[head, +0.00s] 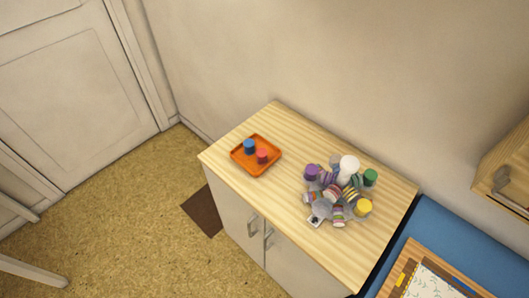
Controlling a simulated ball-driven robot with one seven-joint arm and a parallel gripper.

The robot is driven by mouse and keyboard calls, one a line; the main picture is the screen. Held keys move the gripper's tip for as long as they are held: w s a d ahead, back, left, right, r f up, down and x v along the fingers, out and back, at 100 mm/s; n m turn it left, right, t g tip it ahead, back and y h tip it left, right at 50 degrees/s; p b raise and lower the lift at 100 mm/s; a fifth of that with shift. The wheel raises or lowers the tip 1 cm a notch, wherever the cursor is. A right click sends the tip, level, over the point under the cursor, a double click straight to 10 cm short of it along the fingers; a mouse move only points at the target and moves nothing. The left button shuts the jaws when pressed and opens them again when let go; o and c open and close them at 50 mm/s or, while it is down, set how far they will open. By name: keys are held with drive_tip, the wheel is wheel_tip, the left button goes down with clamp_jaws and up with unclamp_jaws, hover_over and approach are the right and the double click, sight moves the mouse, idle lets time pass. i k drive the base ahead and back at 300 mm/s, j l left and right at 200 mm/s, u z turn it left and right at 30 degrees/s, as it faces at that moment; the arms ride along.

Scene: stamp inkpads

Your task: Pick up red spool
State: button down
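A small red spool (262,156) stands in an orange tray (240,161) on top of a wooden cabinet. A blue spool (249,147) stands beside it in the same tray, just behind and to the left. My gripper is not in view.
The light wood cabinet top (303,240) also bears a cluster of several colored pieces, among them a white one (349,166), a purple one (311,172), a green one (370,177) and a yellow one (363,207). A blue surface (460,245) adjoins at right.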

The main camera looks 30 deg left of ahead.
sight(261, 153)
drive_tip(key=u, duration=1.1)
drive_tip(key=i+j+u, duration=0.1)
drive_tip(key=i+u, duration=0.55)
drive_tip(key=i+l, duration=0.05)
drive_tip(key=i, duration=0.05)
